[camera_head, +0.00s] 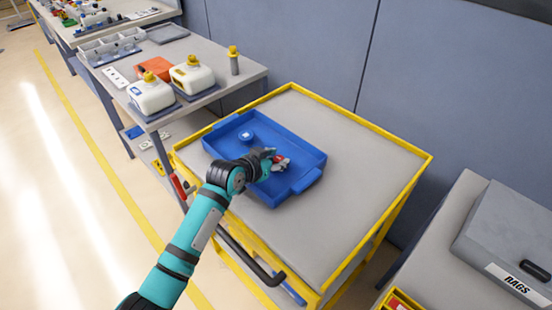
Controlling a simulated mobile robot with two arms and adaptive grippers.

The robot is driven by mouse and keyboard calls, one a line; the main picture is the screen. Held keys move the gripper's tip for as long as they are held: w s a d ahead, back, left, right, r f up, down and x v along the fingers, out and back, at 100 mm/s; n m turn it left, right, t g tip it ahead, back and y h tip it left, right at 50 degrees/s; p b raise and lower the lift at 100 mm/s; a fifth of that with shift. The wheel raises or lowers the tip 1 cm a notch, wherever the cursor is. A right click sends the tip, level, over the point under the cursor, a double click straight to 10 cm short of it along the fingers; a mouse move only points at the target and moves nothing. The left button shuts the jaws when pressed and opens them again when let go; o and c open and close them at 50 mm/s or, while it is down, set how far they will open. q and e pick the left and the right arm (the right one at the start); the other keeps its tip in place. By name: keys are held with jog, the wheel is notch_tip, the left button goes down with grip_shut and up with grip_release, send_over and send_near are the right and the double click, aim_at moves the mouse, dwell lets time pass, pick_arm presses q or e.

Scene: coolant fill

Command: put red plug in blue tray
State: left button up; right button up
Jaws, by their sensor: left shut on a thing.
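The blue tray (305,149) lies on the grey top of a yellow-edged cart. My left gripper (281,161) is over the middle of the tray and is shut on the red plug (279,157), of which only a small red part shows between the fingers. I cannot tell whether the plug touches the tray floor. A blue round cap-like piece (245,135) with a pale centre sits inside the tray at its far left. My right gripper does not show.
A grey bench (218,57) at the back left holds white jugs (191,75) with yellow caps and an orange container (154,68). A grey RAGS box (510,240) stands at the right. The cart top (345,165) right of the tray is clear.

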pick_arm(q)
jog(key=o, duration=0.8)
jog(key=shift+f, duration=0.15)
jog(key=shift+r, duration=0.25)
jog(key=v, duration=1.2)
jog(key=shift+f, duration=0.1)
